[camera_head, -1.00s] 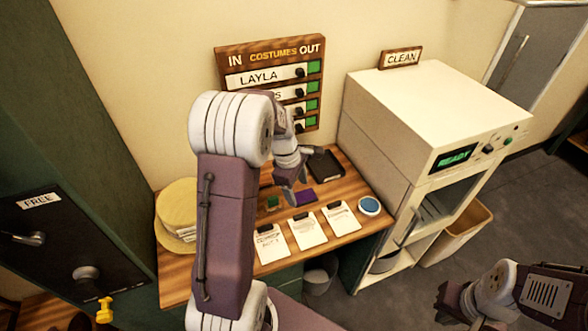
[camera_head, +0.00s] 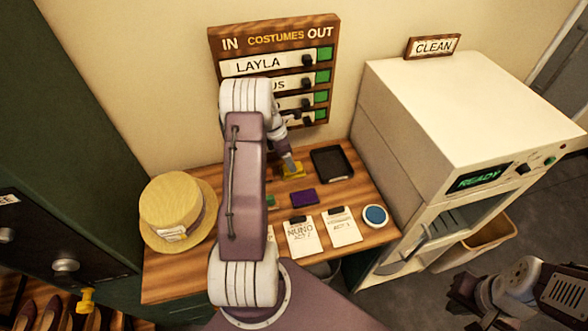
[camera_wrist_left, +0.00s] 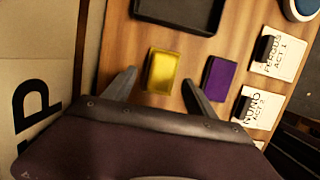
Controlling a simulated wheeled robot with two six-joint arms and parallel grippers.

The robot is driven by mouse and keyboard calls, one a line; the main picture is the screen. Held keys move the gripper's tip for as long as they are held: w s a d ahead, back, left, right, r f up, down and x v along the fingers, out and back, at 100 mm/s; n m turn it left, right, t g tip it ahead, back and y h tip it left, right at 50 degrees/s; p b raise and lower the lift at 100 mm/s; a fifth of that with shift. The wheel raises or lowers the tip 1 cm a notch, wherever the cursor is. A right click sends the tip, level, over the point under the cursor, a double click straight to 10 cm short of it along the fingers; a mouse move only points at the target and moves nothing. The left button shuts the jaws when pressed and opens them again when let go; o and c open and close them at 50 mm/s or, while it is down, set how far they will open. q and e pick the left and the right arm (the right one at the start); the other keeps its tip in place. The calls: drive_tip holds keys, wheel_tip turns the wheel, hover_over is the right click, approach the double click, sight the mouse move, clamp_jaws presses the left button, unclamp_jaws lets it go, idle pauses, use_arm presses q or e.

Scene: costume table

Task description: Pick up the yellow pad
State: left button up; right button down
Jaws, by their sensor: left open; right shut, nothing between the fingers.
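The yellow pad (camera_head: 294,171) lies on the wooden table near its back, and it also shows in the left wrist view (camera_wrist_left: 160,70). My left gripper (camera_wrist_left: 158,78) is open and empty above the table, pointing down at the pad. In the left wrist view the pad appears between the two fingertips, nearer the middle than either finger; I cannot tell the remaining height. In the head view my left arm hides part of the table. My right gripper (camera_head: 462,301) is shut and empty at the lower right, away from the table.
A purple pad (camera_head: 304,199) lies close by, just beside one left finger in the wrist view (camera_wrist_left: 217,79). A black tray (camera_head: 332,151) is near the pad. A green pad (camera_head: 271,201), cards (camera_head: 303,240), a blue round item (camera_head: 375,216) and a straw hat (camera_head: 177,209) surround.

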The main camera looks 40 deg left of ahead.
sight(286, 175)
use_arm(q)
drive_tip(key=x, duration=0.4)
drive_tip(key=shift+s+p, duration=0.3)
drive_tip(key=shift+s, duration=0.05)
drive_tip(key=shift+f, duration=0.2)
drive_tip(key=shift+w, duration=0.15)
drive_tip(key=shift+c, duration=0.6)
drive_tip(key=shift+d, duration=0.15)
drive_tip(key=c, duration=0.5)
drive_tip(key=shift+r, duration=0.1)
drive_tip(key=c, duration=0.5)
drive_tip(key=shift+c, duration=0.2)
